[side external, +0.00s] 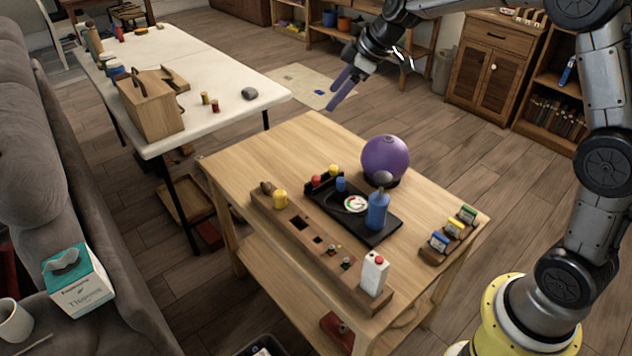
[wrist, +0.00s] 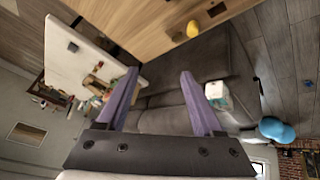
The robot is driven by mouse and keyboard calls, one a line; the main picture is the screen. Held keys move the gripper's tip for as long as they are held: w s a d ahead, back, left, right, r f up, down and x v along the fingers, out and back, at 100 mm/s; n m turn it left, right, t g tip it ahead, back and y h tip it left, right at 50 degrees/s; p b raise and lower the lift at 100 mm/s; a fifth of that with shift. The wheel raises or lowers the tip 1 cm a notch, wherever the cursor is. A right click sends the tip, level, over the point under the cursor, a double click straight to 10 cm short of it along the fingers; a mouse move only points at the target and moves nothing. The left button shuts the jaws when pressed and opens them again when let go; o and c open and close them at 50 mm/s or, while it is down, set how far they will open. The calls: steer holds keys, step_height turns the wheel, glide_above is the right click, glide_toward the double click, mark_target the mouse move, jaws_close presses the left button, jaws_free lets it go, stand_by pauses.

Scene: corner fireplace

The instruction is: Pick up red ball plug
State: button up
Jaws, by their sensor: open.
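A small red ball plug (side external: 316,181) sits at the far-left end of a black tray (side external: 379,237) on the wooden table. A yellow ball plug (side external: 333,170) and a short blue plug (side external: 341,185) are close beside it. My gripper (side external: 338,93) is high above the far edge of the table, up and to the right of the red plug and well apart from it. Its purple fingers are spread and empty, also in the wrist view (wrist: 159,74). The red plug cannot be made out in the wrist view.
A purple ball (side external: 385,158) and a blue bottle (side external: 377,211) stand by the tray. A wooden block with holes (side external: 326,253) carries a yellow knob (side external: 280,199) and a white carton (side external: 374,274). Small jars (side external: 440,241) stand at right. The table's far-left part is clear.

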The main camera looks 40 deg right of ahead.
steer(key=w+d+f+g, duration=0.1)
steer(key=w+d+f, duration=0.25)
steer(key=f, duration=0.55)
steer(key=m+g, duration=0.1)
glide_toward(317, 177)
steer(key=shift+y, duration=0.3)
steer(key=shift+d+x, duration=0.2)
steer(key=shift+x, duration=4.25)
steer(key=shift+c, duration=0.2)
jaws_close()
